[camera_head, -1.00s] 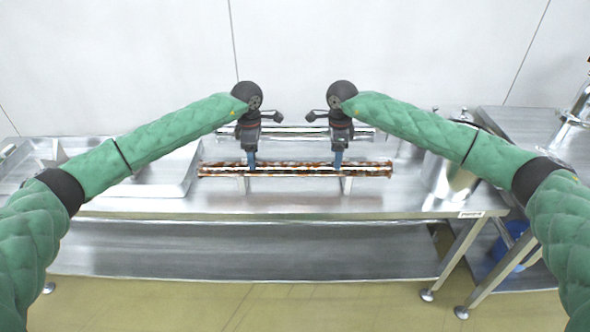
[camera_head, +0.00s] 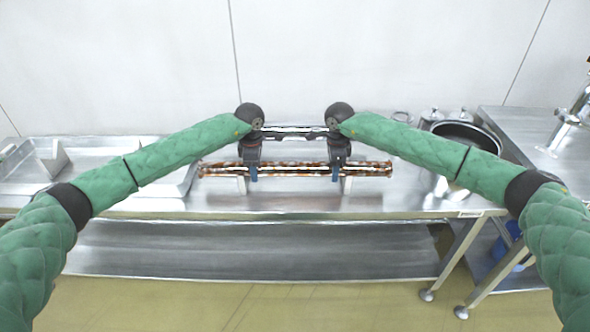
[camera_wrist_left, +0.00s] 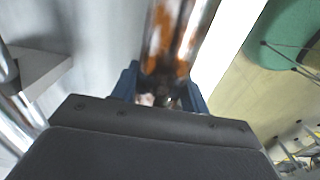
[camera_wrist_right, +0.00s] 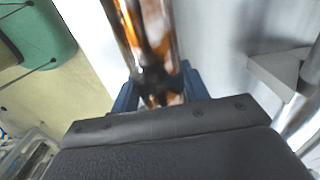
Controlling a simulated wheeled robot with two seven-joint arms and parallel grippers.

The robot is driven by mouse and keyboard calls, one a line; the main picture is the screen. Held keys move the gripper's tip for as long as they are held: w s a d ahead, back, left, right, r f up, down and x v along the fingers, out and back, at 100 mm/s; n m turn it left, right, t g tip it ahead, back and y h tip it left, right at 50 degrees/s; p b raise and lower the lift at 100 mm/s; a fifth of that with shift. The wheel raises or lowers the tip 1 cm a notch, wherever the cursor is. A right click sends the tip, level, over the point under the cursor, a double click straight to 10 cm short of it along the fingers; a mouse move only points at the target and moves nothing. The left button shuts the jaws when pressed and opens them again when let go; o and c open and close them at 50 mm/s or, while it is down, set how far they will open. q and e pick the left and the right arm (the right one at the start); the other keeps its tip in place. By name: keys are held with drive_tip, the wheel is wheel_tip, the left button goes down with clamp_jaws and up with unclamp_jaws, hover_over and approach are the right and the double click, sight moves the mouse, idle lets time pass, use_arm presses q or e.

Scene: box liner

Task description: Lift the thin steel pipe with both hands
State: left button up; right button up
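A rust-brown, shiny metal pipe (camera_head: 295,171) lies level across supports at the front of the steel table. A plain silver pipe (camera_head: 290,130) lies behind it, partly hidden by my arms. My left gripper (camera_head: 253,174) is low over the left part of the brown pipe, and my right gripper (camera_head: 336,174) over its right part. In the left wrist view the brown pipe (camera_wrist_left: 172,45) runs between the spread blue fingers; the right wrist view shows the same (camera_wrist_right: 150,40). Both grippers look open around it; finger contact is hard to see.
The steel table (camera_head: 410,203) has a shallow tray (camera_head: 178,182) at left and a steel pot (camera_head: 465,133) at right. A wall (camera_head: 300,60) stands behind. A blue bucket (camera_head: 513,240) is below the right side table (camera_head: 520,125).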

use_arm(q)
clamp_jaws()
use_arm(e)
clamp_jaws()
use_arm(q)
drive_tip(key=shift+w+r+p, duration=0.1)
drive_tip(key=shift+r+p, duration=0.2)
drive_tip(key=shift+r, duration=0.05)
use_arm(e)
drive_tip(key=shift+w+r, duration=0.1)
drive_tip(key=shift+r, duration=0.25)
